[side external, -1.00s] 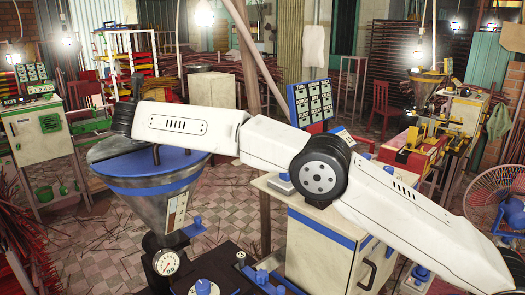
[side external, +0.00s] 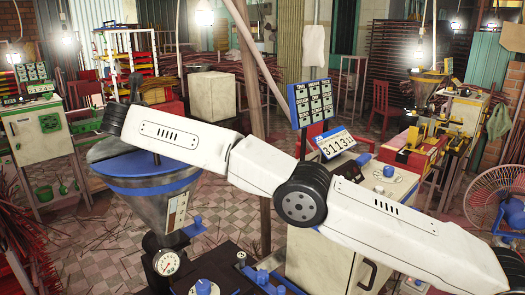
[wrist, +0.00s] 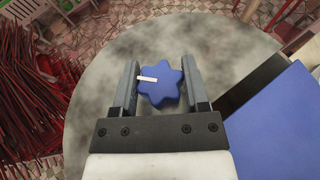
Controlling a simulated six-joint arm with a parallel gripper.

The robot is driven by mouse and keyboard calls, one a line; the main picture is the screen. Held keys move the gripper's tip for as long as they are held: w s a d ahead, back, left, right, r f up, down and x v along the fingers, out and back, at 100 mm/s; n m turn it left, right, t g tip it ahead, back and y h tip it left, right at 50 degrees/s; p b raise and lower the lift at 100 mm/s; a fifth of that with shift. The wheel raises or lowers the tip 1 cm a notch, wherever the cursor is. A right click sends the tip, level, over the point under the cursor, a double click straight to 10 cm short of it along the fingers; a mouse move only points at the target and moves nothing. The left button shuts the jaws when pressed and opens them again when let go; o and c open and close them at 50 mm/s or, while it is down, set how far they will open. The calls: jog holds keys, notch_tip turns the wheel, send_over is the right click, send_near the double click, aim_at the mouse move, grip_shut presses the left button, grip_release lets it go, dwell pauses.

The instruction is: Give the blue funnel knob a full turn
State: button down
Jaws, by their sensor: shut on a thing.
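The blue funnel knob (wrist: 162,88) is lobed like a star in the wrist view, with a white mark (wrist: 147,78) on its left side pointing left. My gripper (wrist: 160,64) has one finger on each side of the knob and is shut on it. Under them is a round mottled grey surface (wrist: 90,108). The side view shows the metal funnel (side external: 145,202) with its blue rim at the left, and my arm reaching over it. The knob and my fingers are hidden there.
A blue flat panel (wrist: 285,120) lies right of my gripper in the wrist view. In the side view a round dial gauge (side external: 167,263) sits below the funnel, and a cream cabinet (side external: 310,262) stands right of it. Red incense sticks (wrist: 32,85) lie at the left.

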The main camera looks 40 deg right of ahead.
jog(key=shift+c, duration=1.2)
grip_release()
jog(key=shift+s+a, duration=0.15)
jog(key=shift+o, duration=0.7)
jog(key=shift+v, duration=3.9)
